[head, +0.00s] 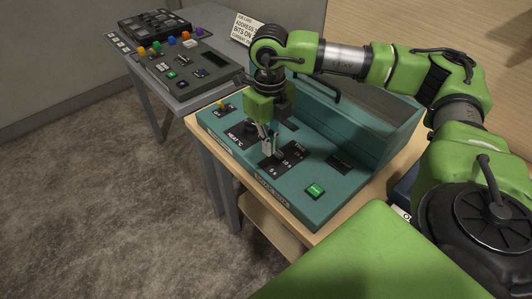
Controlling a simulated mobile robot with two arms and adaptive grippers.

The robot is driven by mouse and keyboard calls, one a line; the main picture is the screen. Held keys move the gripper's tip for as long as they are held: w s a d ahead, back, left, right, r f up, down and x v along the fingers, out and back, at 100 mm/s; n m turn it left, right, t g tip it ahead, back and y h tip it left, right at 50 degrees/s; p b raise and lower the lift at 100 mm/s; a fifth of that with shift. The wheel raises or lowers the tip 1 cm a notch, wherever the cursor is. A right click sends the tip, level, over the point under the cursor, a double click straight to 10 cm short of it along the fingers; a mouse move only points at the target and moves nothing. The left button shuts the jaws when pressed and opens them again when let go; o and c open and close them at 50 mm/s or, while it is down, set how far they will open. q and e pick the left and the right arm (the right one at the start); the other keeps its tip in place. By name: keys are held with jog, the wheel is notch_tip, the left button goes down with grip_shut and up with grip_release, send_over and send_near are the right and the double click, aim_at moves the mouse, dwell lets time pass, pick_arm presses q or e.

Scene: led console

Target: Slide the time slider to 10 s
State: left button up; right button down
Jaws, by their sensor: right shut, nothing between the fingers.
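The teal console (256,194) stands on a wooden table. Its dark time slider panel (283,161) carries white time marks, with 5 s and 10 s readable toward the front edge. My right gripper (268,154) is shut, points down and is at the upper left part of this panel. The slider's knob is hidden or too small to make out beside the fingertips, so I cannot tell its setting or whether I touch it. A dark panel marked HEAT °C (236,138) lies left of the gripper. My left gripper is not in view.
A green button (315,190) sits at the console's front right. A yellow-tipped switch (221,105) is at its left end. The console's raised back (385,145) stands behind the panels. A grey console (190,78) with coloured knobs is on another table at left.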

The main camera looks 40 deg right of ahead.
aim_at(268, 164)
notch_tip(268, 164, up, 5)
jog(key=shift+f+p, duration=0.15)
jog(key=shift+p, duration=1.05)
